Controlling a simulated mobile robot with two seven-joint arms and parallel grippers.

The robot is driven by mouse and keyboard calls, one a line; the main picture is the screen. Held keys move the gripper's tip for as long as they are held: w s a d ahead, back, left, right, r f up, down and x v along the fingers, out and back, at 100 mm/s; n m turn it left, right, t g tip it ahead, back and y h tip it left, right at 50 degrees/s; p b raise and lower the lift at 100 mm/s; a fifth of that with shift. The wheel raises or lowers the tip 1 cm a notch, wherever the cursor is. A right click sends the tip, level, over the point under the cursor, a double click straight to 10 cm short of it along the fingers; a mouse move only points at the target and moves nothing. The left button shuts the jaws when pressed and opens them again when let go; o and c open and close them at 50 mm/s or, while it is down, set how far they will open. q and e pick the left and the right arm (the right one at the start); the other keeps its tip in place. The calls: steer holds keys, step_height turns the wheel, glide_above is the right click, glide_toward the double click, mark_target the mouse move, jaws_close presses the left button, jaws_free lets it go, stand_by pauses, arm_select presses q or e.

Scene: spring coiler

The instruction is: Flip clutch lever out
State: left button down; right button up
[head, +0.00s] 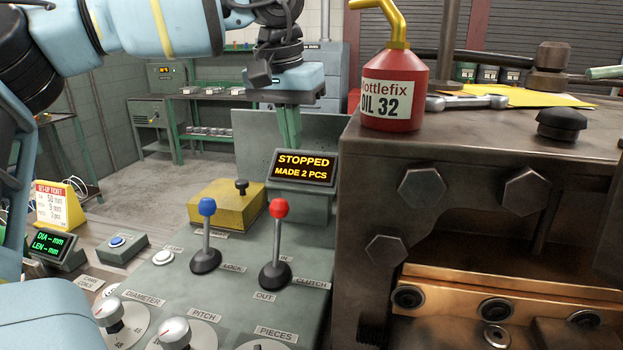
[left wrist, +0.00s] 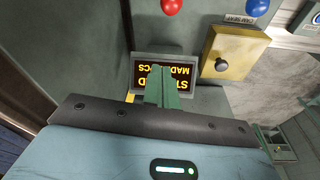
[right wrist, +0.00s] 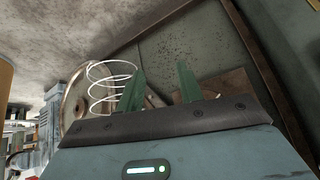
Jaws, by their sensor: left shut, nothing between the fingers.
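The clutch lever (head: 279,243) has a red knob and a black boot, and stands on the grey panel between the labels IN (behind) and OUT (in front). Its red knob (left wrist: 171,6) shows at the top edge of the left wrist view. My left gripper (head: 290,145) is shut and empty, above and behind the lever, by the display (head: 302,169) that reads STOPPED, MADE 2 PCS. Its green fingers (left wrist: 162,75) are together in front of that display. My right gripper (right wrist: 158,85) is open and shows only in the right wrist view, with no lever near it.
A blue-knobbed lever (head: 206,235) marked LOCK stands left of the clutch lever. A yellow block (head: 227,205) with a black knob sits behind it. A red oil can (head: 394,90) stands on the machine at right. A white wire coil (right wrist: 108,85) is beside my right gripper.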

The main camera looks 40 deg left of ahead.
arm_select(q)
steer(key=p, duration=0.2)
glide_above(277, 230)
steer(key=w+a, duration=0.2)
steer(key=w, duration=0.2)
step_height(277, 230, down, 9)
arm_select(e)
steer(key=shift+r, duration=0.75)
arm_select(q)
steer(key=shift+s+d+b, duration=0.1)
steer(key=shift+b, duration=0.2)
arm_select(e)
steer(key=shift+s, duration=0.15)
